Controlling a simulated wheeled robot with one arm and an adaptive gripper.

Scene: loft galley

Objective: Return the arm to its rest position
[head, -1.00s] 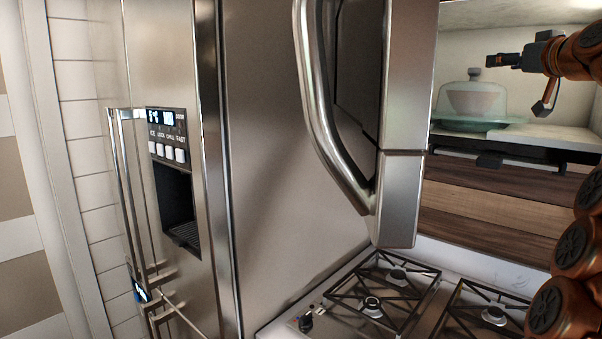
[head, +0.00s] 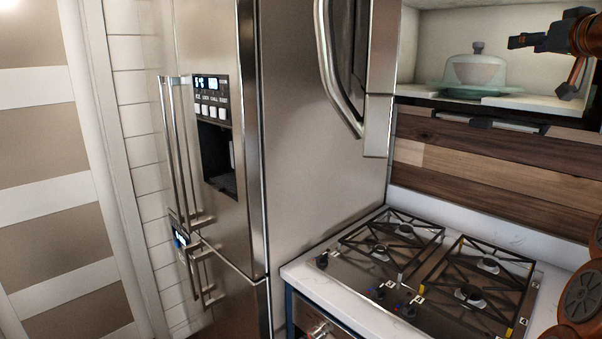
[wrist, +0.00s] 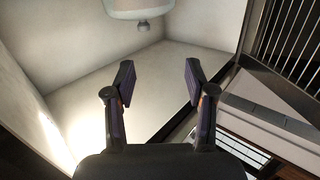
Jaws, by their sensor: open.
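My arm enters from the right edge in the head view, with orange-brown links. My gripper (head: 542,66) is at the upper right, in front of the open shelf. In the wrist view its two dark fingers (wrist: 158,78) are spread apart with nothing between them. The shelf's pale interior lies beyond them.
A domed dish (head: 475,72) stands on the shelf (head: 490,103) near my gripper; part of it shows in the wrist view (wrist: 140,10). Below are a gas cooktop (head: 425,270) and counter. A steel fridge (head: 310,130) stands left, and a steel-handled unit (head: 380,90) hangs above.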

